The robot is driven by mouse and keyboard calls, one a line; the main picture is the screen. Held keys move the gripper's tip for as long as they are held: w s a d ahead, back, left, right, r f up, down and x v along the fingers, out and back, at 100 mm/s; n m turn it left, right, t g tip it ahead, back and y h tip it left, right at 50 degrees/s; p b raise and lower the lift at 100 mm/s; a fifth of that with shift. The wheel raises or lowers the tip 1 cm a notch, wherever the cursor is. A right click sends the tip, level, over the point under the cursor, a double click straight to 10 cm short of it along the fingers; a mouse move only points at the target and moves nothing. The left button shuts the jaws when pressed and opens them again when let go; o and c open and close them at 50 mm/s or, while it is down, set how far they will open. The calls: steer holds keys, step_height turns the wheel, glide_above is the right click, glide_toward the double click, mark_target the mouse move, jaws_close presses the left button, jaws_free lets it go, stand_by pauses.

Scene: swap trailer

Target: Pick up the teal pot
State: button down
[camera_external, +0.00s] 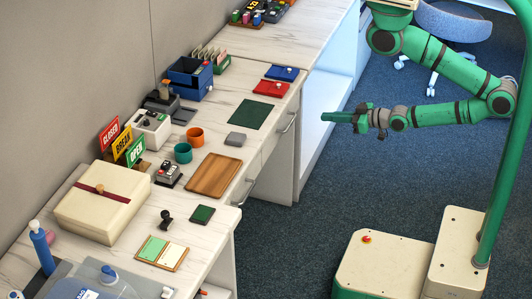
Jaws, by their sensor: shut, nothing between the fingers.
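The teal pot (183,153) is a small round open cup standing upright on the marble-look counter. It stands just in front-left of a similar orange pot (196,137), close beside it. My gripper (338,117) is shut and empty. It points left in the air over the floor, right of the counter's front edge and well apart from the teal pot. Nothing covers the teal pot in this view.
A brown wooden tray (213,175) lies right of the pots. A grey block (235,139) and a dark green mat (250,114) lie near the counter edge. A small device (168,175) stands close in front of the teal pot, and a white machine (151,130) behind-left.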

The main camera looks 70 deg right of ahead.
steer(key=c, duration=1.6)
jaws_free()
steer(key=shift+c, duration=0.2)
steer(key=o, duration=0.5)
steer(key=shift+o, duration=0.2)
steer(key=w+a+f+n+y, duration=0.1)
steer(key=w+a+f+y, duration=0.2)
steer(key=w, duration=0.5)
steer(key=w+a+f+n, duration=0.25)
steer(key=w+a, duration=0.25)
steer(key=w, duration=0.4)
steer(key=w+a+g+y, duration=0.1)
steer(key=w+a, duration=0.4)
steer(key=w, duration=0.1)
steer(key=w+a+r+n+g+y, duration=0.1)
steer(key=w+a, duration=0.4)
steer(key=w+a+n+g, duration=0.1)
steer(key=w+a, duration=0.4)
steer(key=w, duration=0.1)
steer(key=shift+w+r+y, duration=0.25)
steer(key=shift+w+y, duration=0.05)
steer(key=shift+y, duration=0.1)
steer(key=shift+x, duration=5.25)
